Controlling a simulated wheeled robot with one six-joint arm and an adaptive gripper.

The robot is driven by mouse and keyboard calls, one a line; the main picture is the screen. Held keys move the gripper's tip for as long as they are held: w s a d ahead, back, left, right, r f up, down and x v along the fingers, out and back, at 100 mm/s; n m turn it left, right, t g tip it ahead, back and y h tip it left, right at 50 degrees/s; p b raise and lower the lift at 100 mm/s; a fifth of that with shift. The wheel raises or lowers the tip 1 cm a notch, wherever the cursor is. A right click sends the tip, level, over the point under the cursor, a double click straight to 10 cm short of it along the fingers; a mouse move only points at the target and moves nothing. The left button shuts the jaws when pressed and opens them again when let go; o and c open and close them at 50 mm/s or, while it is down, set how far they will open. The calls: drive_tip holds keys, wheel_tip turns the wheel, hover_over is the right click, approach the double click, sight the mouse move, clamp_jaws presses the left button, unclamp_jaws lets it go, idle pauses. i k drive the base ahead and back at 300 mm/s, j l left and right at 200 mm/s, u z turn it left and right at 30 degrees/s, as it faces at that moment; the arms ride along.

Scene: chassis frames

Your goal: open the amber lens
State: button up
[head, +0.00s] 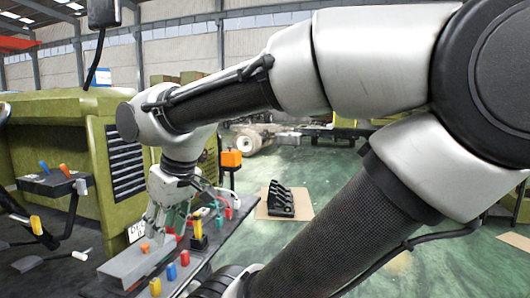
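I cannot clearly tell which thing is the amber lens. An orange box-shaped piece (231,158) stands on a thin dark post behind the bench, right of my wrist. A small orange knob (145,248) sits on top of a long grey block (138,262) on the dark bench. My gripper (163,228) points down over the bench, close above the grey block's far end. Its fingers look spread, but the tips overlap small coloured pieces, so I cannot tell whether they hold or touch anything.
A green vehicle body (75,130) with a dark grille fills the left. Red, blue and yellow pegs (171,272) stand on the dark bench (222,250). A black rack (280,200) sits on a floor board. My arm hides much of the right; green floor shows beyond.

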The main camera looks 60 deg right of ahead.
sight(231, 157)
drive_tip(key=z, duration=1.55)
drive_tip(key=i+l+u, duration=0.1)
drive_tip(key=i, duration=0.35)
drive_tip(key=i+l, duration=0.35)
drive_tip(key=i, duration=0.15)
drive_tip(key=u, duration=0.05)
